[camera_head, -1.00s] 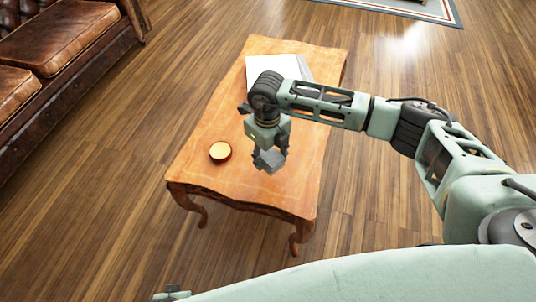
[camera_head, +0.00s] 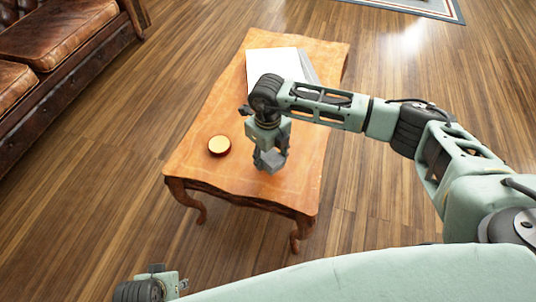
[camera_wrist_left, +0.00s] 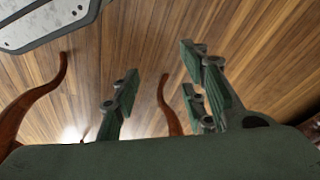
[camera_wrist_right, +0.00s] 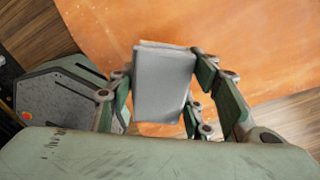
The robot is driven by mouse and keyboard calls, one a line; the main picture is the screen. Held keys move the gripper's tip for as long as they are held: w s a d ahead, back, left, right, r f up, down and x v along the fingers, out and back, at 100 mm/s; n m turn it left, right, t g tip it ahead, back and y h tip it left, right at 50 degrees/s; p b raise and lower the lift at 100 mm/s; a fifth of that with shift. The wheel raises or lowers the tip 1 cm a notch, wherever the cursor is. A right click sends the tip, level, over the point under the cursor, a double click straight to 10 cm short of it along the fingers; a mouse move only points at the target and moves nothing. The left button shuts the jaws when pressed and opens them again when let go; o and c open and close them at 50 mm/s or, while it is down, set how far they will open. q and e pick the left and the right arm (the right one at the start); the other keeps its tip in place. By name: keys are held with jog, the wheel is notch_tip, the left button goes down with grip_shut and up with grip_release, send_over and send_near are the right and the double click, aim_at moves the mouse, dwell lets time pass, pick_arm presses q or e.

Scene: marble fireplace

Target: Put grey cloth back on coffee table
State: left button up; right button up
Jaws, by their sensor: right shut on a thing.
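The grey cloth (camera_wrist_right: 163,85) is a small folded block between the fingers of my right gripper (camera_wrist_right: 166,92) in the right wrist view. My right gripper (camera_head: 270,160) is shut on the cloth, pointing down over the near part of the wooden coffee table (camera_head: 215,112). In the head view the cloth (camera_head: 269,162) is at or just above the tabletop; I cannot tell whether it touches. My left gripper (camera_wrist_left: 160,95) is open and empty in the left wrist view, low beside the table legs. Only part of the left arm shows at the bottom of the head view.
A round yellow-topped object (camera_head: 219,146) sits on the table left of my right gripper. A white book or paper stack (camera_head: 272,62) lies toward the far end. A brown leather sofa (camera_head: 62,35) stands at the left. Wooden floor surrounds the table.

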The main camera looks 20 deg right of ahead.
jog(key=shift+f+b, duration=0.6)
jog(key=shift+f, duration=0.3)
jog(key=shift+f+b, duration=0.45)
jog(key=shift+f, duration=0.2)
pick_arm(q)
jog(key=w+v, duration=0.1)
jog(key=v, duration=0.8)
jog(key=shift+r+t, duration=0.3)
jog(key=shift+r, duration=0.3)
pick_arm(e)
jog(key=shift+f, duration=0.35)
pick_arm(q)
jog(key=shift+w+a, duration=0.1)
pick_arm(e)
jog(key=o, duration=1.1)
